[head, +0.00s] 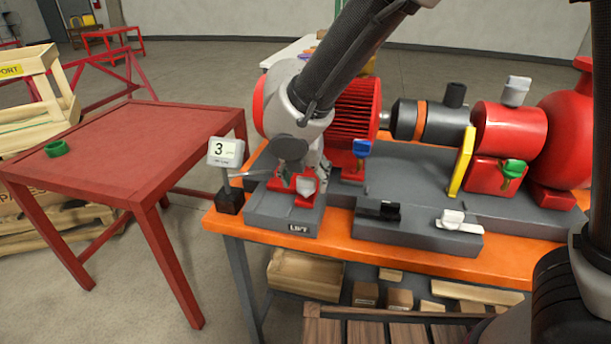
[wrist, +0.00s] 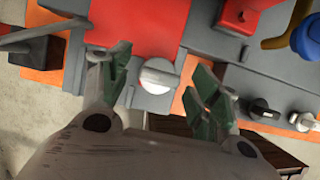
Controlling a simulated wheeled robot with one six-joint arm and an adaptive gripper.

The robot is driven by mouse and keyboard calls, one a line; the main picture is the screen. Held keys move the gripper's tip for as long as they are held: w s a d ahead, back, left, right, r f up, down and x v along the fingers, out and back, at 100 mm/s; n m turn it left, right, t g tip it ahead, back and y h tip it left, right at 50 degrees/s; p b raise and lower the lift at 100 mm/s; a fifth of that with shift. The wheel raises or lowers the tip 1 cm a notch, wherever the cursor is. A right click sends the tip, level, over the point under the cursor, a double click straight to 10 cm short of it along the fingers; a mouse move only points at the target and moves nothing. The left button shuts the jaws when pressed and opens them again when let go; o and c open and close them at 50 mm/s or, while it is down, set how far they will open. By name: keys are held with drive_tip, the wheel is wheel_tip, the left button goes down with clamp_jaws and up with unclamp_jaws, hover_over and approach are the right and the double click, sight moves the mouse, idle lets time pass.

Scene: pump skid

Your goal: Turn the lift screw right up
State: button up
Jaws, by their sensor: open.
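The lift screw's pale grey knob (wrist: 158,76) shows in the wrist view between my two fingers, with a raised bar across its top. In the head view the knob (head: 307,185) sits at the grey block labelled LIFT (head: 284,224), at the left end of the orange bench. My gripper (head: 300,178) is open over this block, its arm coming down from above. In the wrist view my gripper (wrist: 160,88) has a green-padded finger on either side of the knob, with gaps visible. A small display (head: 225,152) beside the block reads 3.
The red motor (head: 357,112) stands behind the block. Blue (head: 362,147) and green (head: 514,167) knobs, a yellow bar (head: 462,162), and black (head: 389,210) and white (head: 454,220) knobs lie to the right. A red table (head: 130,145) with a green ring (head: 57,148) stands left.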

drive_tip(key=c, duration=1)
